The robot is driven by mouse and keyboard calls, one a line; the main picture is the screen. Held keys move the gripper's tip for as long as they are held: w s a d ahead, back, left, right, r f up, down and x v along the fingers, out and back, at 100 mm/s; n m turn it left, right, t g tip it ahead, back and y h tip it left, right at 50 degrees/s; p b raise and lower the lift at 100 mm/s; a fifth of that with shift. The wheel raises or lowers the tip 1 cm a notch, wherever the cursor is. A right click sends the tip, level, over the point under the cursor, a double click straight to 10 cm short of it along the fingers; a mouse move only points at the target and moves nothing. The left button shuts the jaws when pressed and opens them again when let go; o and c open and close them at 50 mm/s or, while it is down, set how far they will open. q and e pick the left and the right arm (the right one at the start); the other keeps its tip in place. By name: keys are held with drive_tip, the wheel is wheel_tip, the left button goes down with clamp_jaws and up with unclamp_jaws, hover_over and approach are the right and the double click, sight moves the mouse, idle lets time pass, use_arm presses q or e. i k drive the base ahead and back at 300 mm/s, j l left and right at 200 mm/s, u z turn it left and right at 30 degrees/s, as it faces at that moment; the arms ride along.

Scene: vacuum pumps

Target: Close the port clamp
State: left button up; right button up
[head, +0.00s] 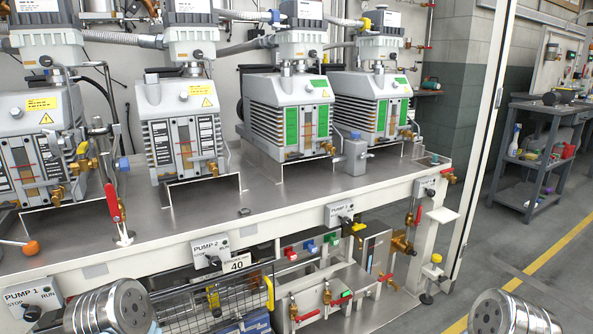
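Four grey vacuum pumps stand in a row on a steel bench: the first pump (18,135), second pump (165,112), third pump (272,100) and fourth pump (352,92). Metal hoses and port fittings join their tops. A small yellow part (365,23) sits by the fourth pump's upper fitting. I cannot tell which fitting is the port clamp, or whether it is open. Rounded metal links of my arms show at the bottom left and bottom right. Neither gripper's fingers are in view.
The bench (300,196) has bare steel along its front. A red-handled valve (114,205) rises there. Switch boxes such as PUMP-2 (210,250) line the front edge. A wire basket (215,308) is below. A grey cart (535,150) stands at right, past open floor.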

sight(72, 136)
drive_tip(key=u, duration=1.4)
